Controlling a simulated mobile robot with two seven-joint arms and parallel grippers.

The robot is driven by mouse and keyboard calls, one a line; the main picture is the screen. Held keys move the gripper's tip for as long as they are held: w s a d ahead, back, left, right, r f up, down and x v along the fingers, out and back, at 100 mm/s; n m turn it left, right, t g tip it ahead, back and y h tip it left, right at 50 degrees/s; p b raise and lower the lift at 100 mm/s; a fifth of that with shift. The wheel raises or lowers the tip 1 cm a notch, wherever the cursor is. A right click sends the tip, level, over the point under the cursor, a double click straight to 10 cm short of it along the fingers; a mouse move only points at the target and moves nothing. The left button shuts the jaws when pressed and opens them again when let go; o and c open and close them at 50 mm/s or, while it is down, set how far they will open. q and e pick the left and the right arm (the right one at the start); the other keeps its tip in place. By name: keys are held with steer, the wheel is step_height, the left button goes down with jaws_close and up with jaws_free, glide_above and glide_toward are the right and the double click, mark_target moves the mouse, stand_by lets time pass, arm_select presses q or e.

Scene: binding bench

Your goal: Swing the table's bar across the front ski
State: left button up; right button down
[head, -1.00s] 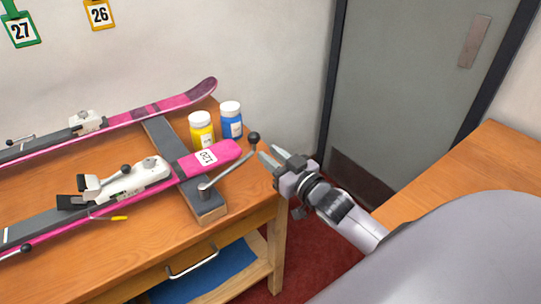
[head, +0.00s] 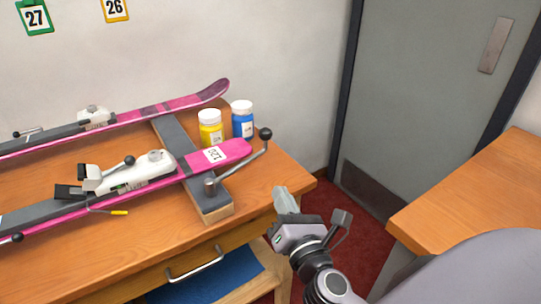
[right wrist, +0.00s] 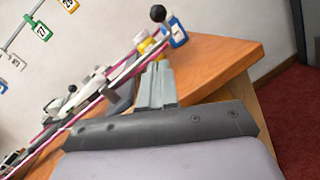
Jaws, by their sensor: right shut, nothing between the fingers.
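The bar (head: 242,167) is a thin grey rod with a black ball knob (head: 265,133). It rises from a post on the near end of the dark cross block (head: 218,204) and slants past the right side of the front ski's tip, not across the ski. The front ski (head: 235,152) is pink, with a white number label and a binding. In the right wrist view the knob (right wrist: 157,13) is beyond the fingers. My right gripper (head: 281,192) is shut and empty, at the table's right front edge, apart from the bar. My left gripper is not in view.
A yellow jar (head: 210,130) and a blue jar (head: 242,122) stand behind the ski tip, close to the knob. The rear ski (head: 190,101) lies farther back. A second wooden table (head: 480,195) is at right. Red floor shows between the tables.

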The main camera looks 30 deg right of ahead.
steer(key=s+r+n+h, duration=0.1)
steer(key=s+n+h, duration=0.1)
steer(key=n, duration=0.2)
steer(key=p, duration=0.2)
glide_toward(267, 139)
steer(key=x, duration=0.6)
steer(key=shift+s, duration=0.1)
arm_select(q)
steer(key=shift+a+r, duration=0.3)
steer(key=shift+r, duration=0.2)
arm_select(e)
steer(key=shift+w+d, duration=0.25)
steer(key=shift+w, duration=0.25)
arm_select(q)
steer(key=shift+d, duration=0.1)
arm_select(e)
steer(key=shift+t, duration=0.3)
